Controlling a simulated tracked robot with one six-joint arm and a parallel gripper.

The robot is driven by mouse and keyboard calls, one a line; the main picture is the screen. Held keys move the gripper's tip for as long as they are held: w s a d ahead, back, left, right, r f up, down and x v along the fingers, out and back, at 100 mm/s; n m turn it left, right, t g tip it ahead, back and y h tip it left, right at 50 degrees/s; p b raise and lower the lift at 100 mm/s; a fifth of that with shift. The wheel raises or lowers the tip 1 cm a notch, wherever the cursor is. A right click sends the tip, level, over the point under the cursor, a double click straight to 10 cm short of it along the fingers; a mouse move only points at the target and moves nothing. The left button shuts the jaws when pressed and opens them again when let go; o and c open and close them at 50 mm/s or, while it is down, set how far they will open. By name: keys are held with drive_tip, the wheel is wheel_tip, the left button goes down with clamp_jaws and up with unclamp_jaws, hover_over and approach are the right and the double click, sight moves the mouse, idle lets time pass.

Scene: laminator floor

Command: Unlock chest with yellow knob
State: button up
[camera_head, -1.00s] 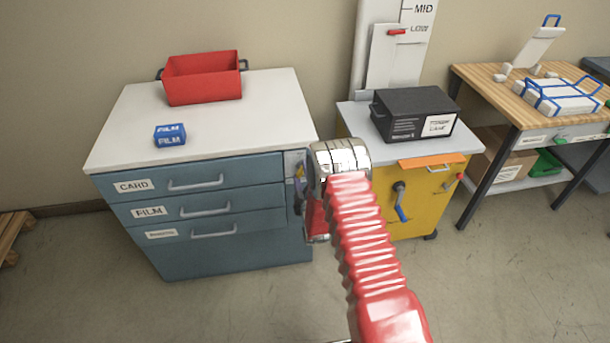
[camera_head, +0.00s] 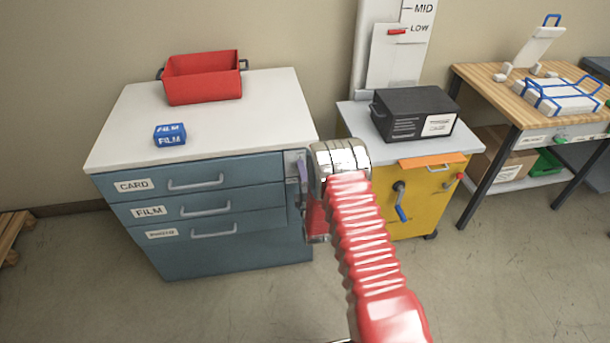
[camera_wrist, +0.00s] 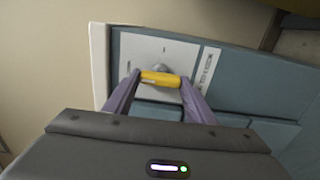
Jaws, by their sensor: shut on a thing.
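The chest (camera_head: 215,256) is a blue-grey drawer cabinet with a white top and labelled drawers. The yellow knob (camera_wrist: 160,79) shows in the wrist view, lying crosswise in front of a pale lock plate (camera_wrist: 150,55) on the chest's side. My gripper (camera_wrist: 159,80) is shut on the yellow knob, one purple finger at each end of it. In the head view my gripper (camera_head: 303,178) is at the chest's right side, mostly hidden behind my red arm, and the knob is hidden there.
A red bin (camera_head: 203,80) and a blue film box (camera_head: 170,135) stand on the chest top. A yellow cabinet (camera_head: 428,200) with a black machine (camera_head: 414,113) is close on the right. A wooden table (camera_head: 520,95) stands farther right. The floor in front is clear.

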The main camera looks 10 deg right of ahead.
drive_tip(key=shift+a+f, duration=0.15)
drive_tip(key=shift+a, duration=0.1)
drive_tip(key=o, duration=1)
drive_tip(key=shift+d, duration=0.1)
drive_tip(key=shift+o, duration=0.2)
drive_tip(key=s, duration=1.3)
drive_tip(key=shift+s, duration=0.4)
